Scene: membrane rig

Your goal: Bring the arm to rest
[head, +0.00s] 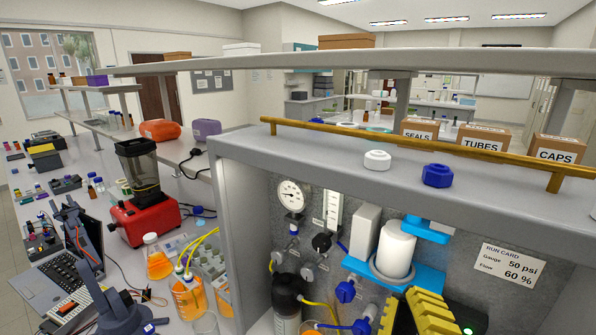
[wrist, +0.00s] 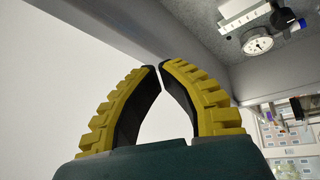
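My gripper (head: 406,298) shows at the lower right of the head view as yellow ribbed fingers, in front of the membrane rig (head: 230,148). In the wrist view the two fingers of my gripper (wrist: 157,67) curve inward and their dark tips meet or almost meet. Nothing is held between them. The rest of my arm is out of sight below the head view's edge.
The rig holds a pressure gauge (head: 291,195), a white cylinder (head: 397,248) on a blue bracket and a run card (head: 513,266). A white cap (head: 377,159) and a blue cap (head: 437,175) sit on its top. Orange bottles (head: 187,297) stand left of it.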

